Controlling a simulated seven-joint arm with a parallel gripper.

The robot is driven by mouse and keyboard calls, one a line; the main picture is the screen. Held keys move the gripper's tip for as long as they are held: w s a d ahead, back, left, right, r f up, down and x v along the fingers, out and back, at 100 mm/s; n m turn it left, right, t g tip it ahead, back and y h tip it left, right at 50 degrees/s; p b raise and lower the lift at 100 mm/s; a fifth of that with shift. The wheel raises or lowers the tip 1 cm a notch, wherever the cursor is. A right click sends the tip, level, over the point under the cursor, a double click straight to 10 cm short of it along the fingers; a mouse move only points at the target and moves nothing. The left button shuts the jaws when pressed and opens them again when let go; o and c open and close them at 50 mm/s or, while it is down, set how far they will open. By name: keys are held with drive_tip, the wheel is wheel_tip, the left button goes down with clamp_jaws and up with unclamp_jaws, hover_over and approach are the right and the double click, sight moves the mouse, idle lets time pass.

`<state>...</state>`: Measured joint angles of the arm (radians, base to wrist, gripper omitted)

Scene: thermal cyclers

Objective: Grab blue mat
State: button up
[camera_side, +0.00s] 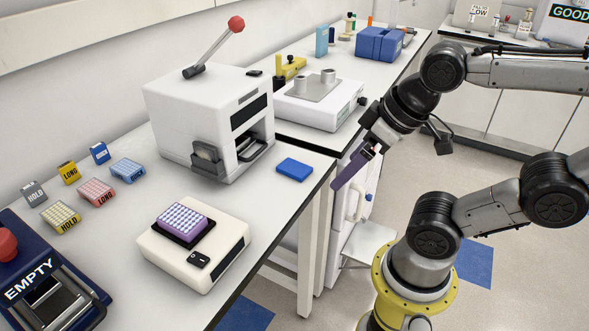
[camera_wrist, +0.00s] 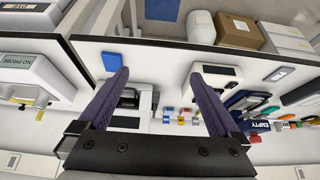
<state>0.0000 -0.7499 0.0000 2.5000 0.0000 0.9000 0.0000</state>
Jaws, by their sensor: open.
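The blue mat (camera_side: 294,169) is a small flat blue rectangle lying on the white table, close to its right edge and right of the white lever machine. In the wrist view the blue mat (camera_wrist: 112,61) shows near the table edge, partly hidden by the left finger. My gripper (camera_side: 352,170) has purple fingers and is held beyond the table's right edge, apart from the mat and to its right. In the wrist view my gripper (camera_wrist: 158,74) has its fingers wide apart with nothing between them.
The white machine with a red-knobbed lever (camera_side: 208,120) stands left of the mat. A white device carrying a purple plate (camera_side: 183,222) is in front. A balance-like device (camera_side: 318,100) stands behind. Several small labelled blocks lie at left. The table around the mat is clear.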

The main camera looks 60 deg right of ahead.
idle(0.4)
drive_tip(key=m+g, duration=0.1)
hover_over(295, 167)
drive_tip(key=s, duration=0.6)
wheel_tip(295, 167, down, 3)
drive_tip(key=x, duration=1.3)
drive_tip(key=shift+a+f, duration=0.1)
drive_tip(key=shift+f, duration=0.35)
